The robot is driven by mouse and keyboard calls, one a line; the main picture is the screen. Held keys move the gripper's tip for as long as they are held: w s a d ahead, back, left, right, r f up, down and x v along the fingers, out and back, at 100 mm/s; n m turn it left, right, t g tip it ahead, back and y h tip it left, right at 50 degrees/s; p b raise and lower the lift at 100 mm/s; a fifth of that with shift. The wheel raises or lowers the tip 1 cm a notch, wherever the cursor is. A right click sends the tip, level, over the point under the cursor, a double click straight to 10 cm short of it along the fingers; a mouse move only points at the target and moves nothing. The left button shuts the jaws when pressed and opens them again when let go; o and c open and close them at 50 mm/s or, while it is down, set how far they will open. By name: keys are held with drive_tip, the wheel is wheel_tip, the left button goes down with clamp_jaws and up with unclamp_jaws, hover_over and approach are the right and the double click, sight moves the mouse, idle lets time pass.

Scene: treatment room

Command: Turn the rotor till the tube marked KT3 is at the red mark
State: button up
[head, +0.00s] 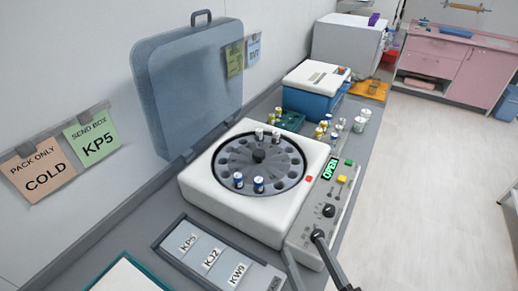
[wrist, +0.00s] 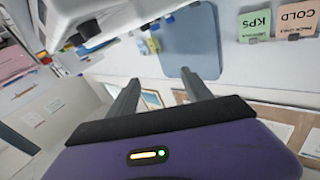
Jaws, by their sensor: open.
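The white centrifuge (head: 215,195) stands on the bench with its lid (head: 190,90) up and its display reading OPEN. Its round dark rotor (head: 258,158) has a central hub and a ring of holes. Two capped tubes (head: 267,135) stand at the rotor's back and two blue-and-white tubes (head: 248,182) at its front. Their markings are too small to read, so I cannot tell which is KT3. The red mark (head: 309,178) is on the rim at the rotor's right. My gripper (head: 303,245) is open near the front panel, apart from the rotor; its empty fingers show in the wrist view (wrist: 160,92).
A tray of cards (head: 215,255) marked KP5, KJZ and KW9 lies in front. Several small vials (head: 325,130) and a green rack (head: 290,121) stand behind the centrifuge. The control panel (head: 325,215) has knobs and coloured buttons. Open floor (head: 430,180) lies to the right.

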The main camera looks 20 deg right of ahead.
drive_tip(key=w+a+r+n+g+y+p, duration=0.15)
drive_tip(key=w+r, duration=0.25)
drive_tip(key=w, duration=0.9)
drive_tip(key=w+r+g+y+p, duration=0.15)
drive_tip(key=w+r, duration=0.25)
drive_tip(key=w, duration=0.8)
drive_tip(key=w+a+r+n+g+y, duration=0.1)
drive_tip(key=w+r+g, duration=0.15)
drive_tip(key=w, duration=1.05)
drive_tip(key=m+g+h, duration=0.2)
drive_tip(key=g+h, duration=0.2)
drive_tip(key=g, duration=0.5)
approach(259, 153)
drive_tip(key=f, duration=0.2)
drive_tip(key=shift+w+p+x, duration=0.2)
drive_tip(key=shift+p+x, duration=0.35)
drive_tip(key=shift+x, duration=1.2)
drive_tip(key=shift+w+p+x, duration=0.2)
drive_tip(key=shift+p+x, duration=0.35)
drive_tip(key=shift+x, duration=1.15)
drive_tip(key=shift+d+r, duration=0.15)
clamp_jaws()
